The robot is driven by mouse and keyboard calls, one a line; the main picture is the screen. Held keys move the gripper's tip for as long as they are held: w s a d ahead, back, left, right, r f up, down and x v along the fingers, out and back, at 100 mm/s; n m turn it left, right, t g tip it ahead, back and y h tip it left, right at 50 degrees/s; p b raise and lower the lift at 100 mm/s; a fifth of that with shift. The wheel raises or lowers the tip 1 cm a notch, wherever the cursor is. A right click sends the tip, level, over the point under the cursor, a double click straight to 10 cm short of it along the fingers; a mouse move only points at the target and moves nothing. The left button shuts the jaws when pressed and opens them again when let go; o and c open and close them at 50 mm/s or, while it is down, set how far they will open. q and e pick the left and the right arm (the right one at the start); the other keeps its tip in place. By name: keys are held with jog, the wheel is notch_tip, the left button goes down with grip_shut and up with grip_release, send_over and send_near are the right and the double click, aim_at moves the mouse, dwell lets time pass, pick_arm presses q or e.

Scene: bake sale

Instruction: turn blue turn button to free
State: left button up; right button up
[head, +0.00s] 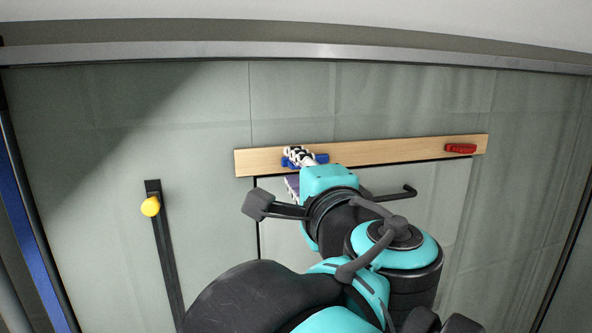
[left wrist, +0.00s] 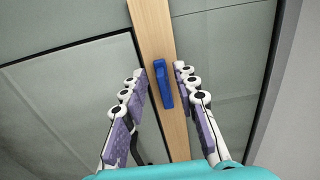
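The blue turn button (head: 321,159) sits on the wooden rail (head: 385,152), partly hidden behind my left gripper (head: 299,157) in the head view. In the left wrist view the blue turn button (left wrist: 161,88) lies roughly along the length of the wooden rail (left wrist: 152,25). My left gripper (left wrist: 162,72) is open, with one purple-padded finger on each side of the button. Gaps show between both fingers and the button, so nothing is held. My right gripper is not in view.
A red turn button (head: 461,148) sits near the right end of the rail. A yellow knob (head: 150,206) is on a black upright strip (head: 165,250) at left. Grey-green panels (head: 200,120) surround the rail, with a dark seam below it.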

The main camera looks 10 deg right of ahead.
pick_arm(q)
jog(key=s, duration=1.2)
jog(key=shift+d, duration=0.25)
